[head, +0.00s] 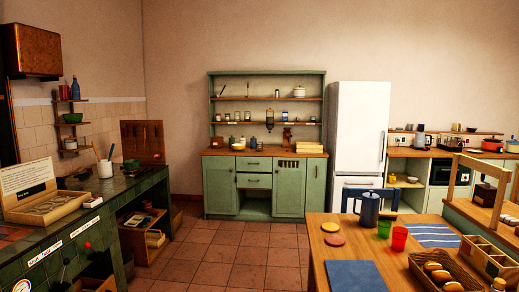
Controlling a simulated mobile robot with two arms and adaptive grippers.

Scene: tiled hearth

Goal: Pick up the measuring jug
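No vessel in the head view can be made out for certain as the measuring jug. A blue-grey jug with a handle (370,209) stands upright on the wooden table at the lower right; I cannot tell whether it is the measuring jug. Small vessels on the green dresser (222,189) and on the far right counter are too small to identify. Neither of my grippers shows in this view.
The table (317,251) also holds green (384,229) and red (399,238) cups, a blue mat (355,275) and a bread basket (420,276). A green-tiled counter (75,232) runs along the left. Tiled floor (240,262) lies open between them.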

